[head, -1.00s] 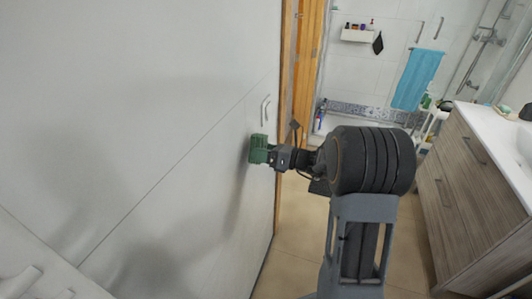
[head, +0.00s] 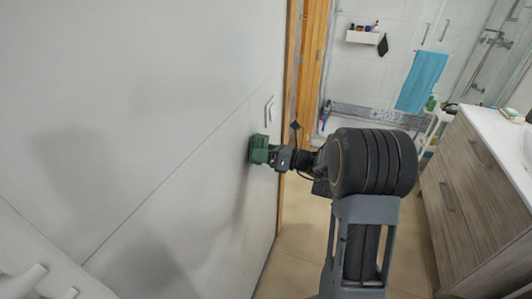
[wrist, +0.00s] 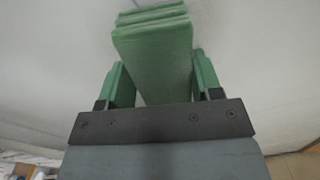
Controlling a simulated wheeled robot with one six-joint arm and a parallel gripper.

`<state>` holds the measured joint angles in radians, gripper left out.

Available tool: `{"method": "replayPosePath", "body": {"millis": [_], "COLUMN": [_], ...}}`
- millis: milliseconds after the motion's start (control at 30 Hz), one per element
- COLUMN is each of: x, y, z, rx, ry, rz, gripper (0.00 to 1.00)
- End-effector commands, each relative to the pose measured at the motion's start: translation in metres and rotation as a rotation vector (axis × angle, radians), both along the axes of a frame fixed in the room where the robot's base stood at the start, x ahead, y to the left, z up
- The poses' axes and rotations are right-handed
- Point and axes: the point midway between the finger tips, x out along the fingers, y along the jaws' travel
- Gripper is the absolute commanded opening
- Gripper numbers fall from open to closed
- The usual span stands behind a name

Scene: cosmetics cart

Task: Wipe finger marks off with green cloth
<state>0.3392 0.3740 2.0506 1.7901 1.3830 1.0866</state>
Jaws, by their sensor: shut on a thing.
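Grey patches show on the panel; I cannot tell finger marks from shadows.
A wooden door frame (head: 308,75) stands right of the panel. A wood-front vanity (head: 455,190) is at the right. A blue towel (head: 421,80) hangs behind. Bare floor (head: 300,250) lies between.

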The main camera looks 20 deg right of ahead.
Motion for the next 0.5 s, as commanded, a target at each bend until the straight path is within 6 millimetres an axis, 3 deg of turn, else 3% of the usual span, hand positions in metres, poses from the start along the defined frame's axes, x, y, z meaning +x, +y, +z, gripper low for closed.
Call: {"method": "replayPosePath", "body": {"millis": [500], "x": [0.0060], "y": [0.0083], "z": [0.0002], "rx": [0.001], "ry": [-0.001], "rz": [0.000], "gripper": [0.40]}}
